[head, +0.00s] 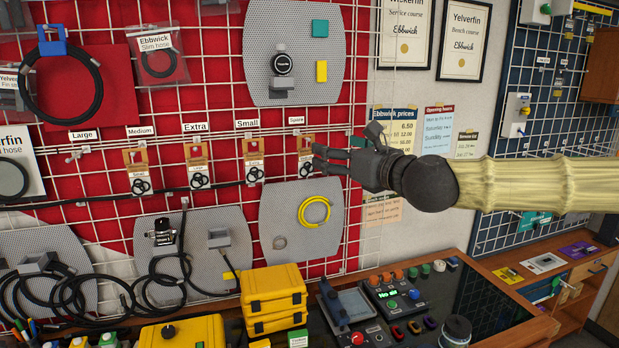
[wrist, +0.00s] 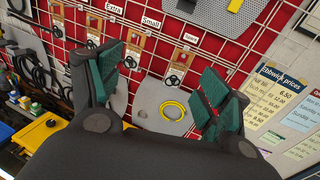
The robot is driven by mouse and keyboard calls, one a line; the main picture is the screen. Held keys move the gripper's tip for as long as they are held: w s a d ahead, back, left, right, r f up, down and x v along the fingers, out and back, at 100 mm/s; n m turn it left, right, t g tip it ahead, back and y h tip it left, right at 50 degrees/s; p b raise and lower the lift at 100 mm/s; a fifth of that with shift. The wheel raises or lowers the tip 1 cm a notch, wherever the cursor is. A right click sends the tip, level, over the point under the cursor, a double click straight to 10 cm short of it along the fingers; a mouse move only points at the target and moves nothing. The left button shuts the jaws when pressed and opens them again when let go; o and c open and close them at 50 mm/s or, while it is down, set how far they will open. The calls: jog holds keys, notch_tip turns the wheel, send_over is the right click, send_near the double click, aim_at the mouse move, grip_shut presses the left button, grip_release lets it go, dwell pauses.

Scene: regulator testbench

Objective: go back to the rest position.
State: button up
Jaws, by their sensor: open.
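My gripper (head: 322,160) is at the right part of the wire grid wall, at the height of the row of hanging tags. In the wrist view my gripper (wrist: 165,98) shows two green-padded fingers spread wide with nothing between them. My arm reaches in from the right in the head view. A brown tag with black rings (wrist: 181,68) hangs under the "Spare" label beyond the fingers. In the head view this tag (head: 306,146) is partly behind the fingertips. I cannot tell whether the fingers touch it.
More ring tags (head: 254,160) hang to the left. A yellow hose coil (head: 314,211) hangs on a grey panel below. Yellow cases (head: 273,290), a grey tray (head: 355,304) and a control box (head: 392,292) stand on the bench. Price sheets (head: 394,126) are on the wall behind my arm.

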jog(key=s+a+f+n+g+h, duration=0.1)
jog(key=a+f+n+g, duration=0.15)
jog(key=f, duration=1.05)
jog(key=a+f+n+g, duration=0.2)
jog(key=a+f+n, duration=0.15)
jog(key=f, duration=0.95)
jog(key=s+d+f+n+g+h, duration=0.1)
jog(key=s+f+n+g, duration=0.3)
jog(key=f, duration=0.7)
jog(key=s+f+n+t+h, duration=0.1)
jog(key=s+f+n, duration=0.1)
jog(key=s+f, duration=0.6)
jog(key=s+d+f+n+g+h, duration=0.2)
jog(key=s+d+f+n, duration=0.3)
jog(key=f, duration=0.5)
jog(key=s+d+f+n+g+h, duration=0.1)
jog(key=s+d+f+n+g, duration=0.15)
jog(key=s+f, duration=0.65)
jog(key=s+d+f+n+g+h, duration=0.2)
jog(key=s+d+f+n, duration=0.3)
jog(key=s+d, duration=0.25)
jog(key=s+d+f+n+g+h, duration=0.15)
jog(key=s+d+f+n, duration=0.25)
jog(key=s+d, duration=0.4)
notch_tip(320, 180, down, 11)
jog(key=a+b, duration=0.1)
jog(key=b, duration=1)
jog(key=shift+s+a+f, duration=0.15)
jog(key=shift+s+a, duration=0.05)
jog(key=shift+s, duration=0.1)
